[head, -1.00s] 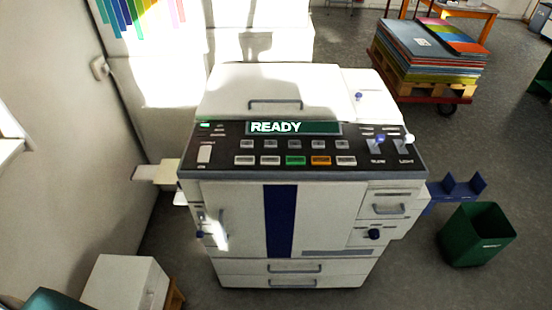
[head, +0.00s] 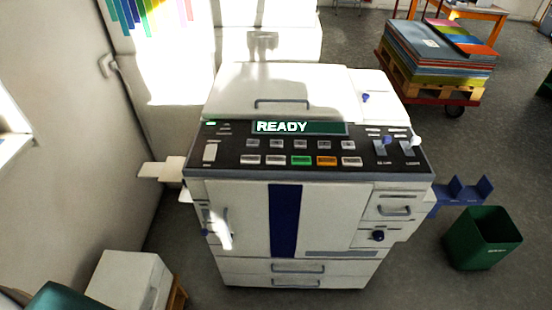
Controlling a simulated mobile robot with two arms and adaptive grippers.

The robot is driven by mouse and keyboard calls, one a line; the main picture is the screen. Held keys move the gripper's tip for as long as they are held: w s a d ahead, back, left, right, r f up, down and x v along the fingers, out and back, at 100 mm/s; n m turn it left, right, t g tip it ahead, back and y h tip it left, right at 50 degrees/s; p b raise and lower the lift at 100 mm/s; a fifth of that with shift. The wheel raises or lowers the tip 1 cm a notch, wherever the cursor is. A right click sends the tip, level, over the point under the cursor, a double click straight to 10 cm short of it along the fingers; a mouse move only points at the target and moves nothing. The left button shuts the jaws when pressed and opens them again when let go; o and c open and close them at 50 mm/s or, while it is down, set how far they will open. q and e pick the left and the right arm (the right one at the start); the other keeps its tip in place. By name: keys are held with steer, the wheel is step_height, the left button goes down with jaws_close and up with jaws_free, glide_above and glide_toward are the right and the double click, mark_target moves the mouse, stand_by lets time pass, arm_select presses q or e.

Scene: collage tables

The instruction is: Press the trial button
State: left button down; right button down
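A large white printing machine (head: 245,225) stands ahead of me in the head view. Its sloping black control panel (head: 226,158) has a lit display (head: 335,128) reading "READY". Below the display is a row of small grey buttons (head: 298,144). Under that row are pale buttons, a green button (head: 301,160) and an orange button (head: 326,161). The button labels are too small to read, so I cannot tell which one is the trial button. Neither of my grippers is in view, and nothing touches the panel.
A green bin (head: 480,238) stands on the floor at right. A pallet cart with stacked sheets (head: 435,60) is behind. A wall closes the left side.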

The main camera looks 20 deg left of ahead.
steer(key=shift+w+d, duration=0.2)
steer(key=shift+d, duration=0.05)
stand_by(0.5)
